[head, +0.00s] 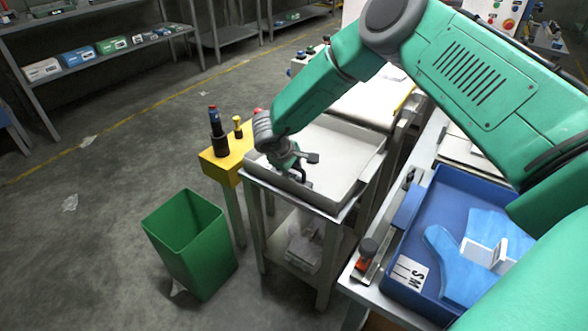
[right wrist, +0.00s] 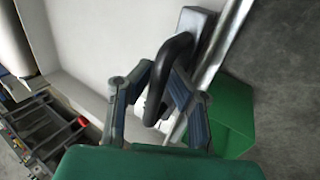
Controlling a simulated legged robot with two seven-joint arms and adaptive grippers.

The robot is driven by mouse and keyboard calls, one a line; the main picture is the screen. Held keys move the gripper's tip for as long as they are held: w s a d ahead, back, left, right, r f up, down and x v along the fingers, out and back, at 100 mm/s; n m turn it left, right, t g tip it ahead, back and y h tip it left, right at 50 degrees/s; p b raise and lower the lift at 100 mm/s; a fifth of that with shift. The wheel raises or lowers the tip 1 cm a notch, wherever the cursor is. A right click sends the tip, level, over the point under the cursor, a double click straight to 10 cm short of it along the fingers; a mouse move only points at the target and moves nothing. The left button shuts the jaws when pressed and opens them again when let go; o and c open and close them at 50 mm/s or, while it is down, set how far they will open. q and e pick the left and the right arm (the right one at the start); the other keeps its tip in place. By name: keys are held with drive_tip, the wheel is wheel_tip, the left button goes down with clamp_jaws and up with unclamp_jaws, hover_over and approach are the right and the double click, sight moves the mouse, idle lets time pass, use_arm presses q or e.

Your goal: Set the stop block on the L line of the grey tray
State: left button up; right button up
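The grey tray (head: 357,187) lies on a stand in the middle of the head view. My right gripper (head: 297,172) reaches down into its near left part. In the right wrist view, a grey block with a black curved handle (right wrist: 180,48), apparently the stop block, is at the tray's metal edge. The fingers of my right gripper (right wrist: 160,78) close in on both sides of the handle and appear shut on it. Whether the block touches the tray floor is unclear. No L line can be made out in the grey tray. My left gripper is not in view.
A yellow stand (head: 222,160) with dark and yellow pegs is left of the tray. A green bin (head: 190,240) stands on the floor. At right, a blue tray (head: 405,262) holds a blue glove-like sheet, a white upright piece and an S, M label.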

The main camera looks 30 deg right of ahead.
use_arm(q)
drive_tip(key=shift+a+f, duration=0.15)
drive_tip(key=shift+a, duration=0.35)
use_arm(e)
drive_tip(key=shift+a+r, duration=0.2)
drive_tip(key=shift+a, duration=0.25)
